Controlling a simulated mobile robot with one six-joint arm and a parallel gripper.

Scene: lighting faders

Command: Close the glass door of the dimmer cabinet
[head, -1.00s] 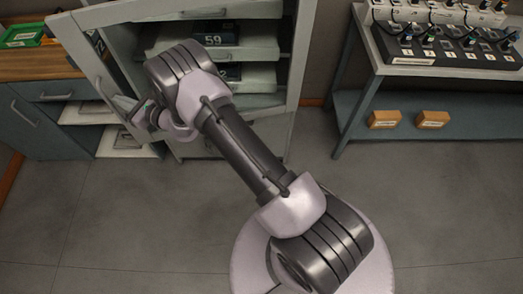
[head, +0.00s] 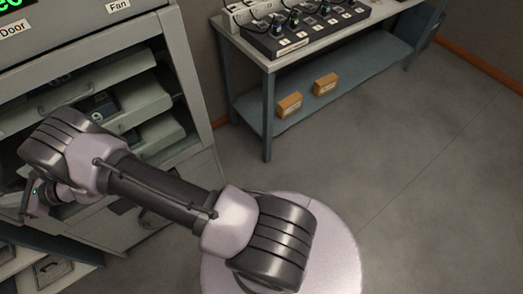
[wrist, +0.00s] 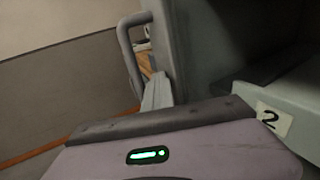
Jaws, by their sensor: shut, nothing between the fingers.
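The dimmer cabinet (head: 193,75) stands at the left of the head view, its front open and its pale trays showing. In the wrist view, a grey upright edge with a bar handle (wrist: 128,55) stands just beyond my gripper; it looks like the door, seen nearly edge-on. A tray labelled 2 (wrist: 290,98) shows to its right. I cannot pick out the door clearly in the head view, where my arm covers part of the cabinet. My gripper (head: 30,205) is shut and empty at the left edge, in front of the cabinet. Contact with the door cannot be told.
A blue-grey bench (head: 268,115) stands right of the cabinet, with a fader console (head: 300,32) on top and two small orange boxes (head: 289,105) (head: 325,84) on its lower shelf. The grey floor (head: 400,200) at the right is clear.

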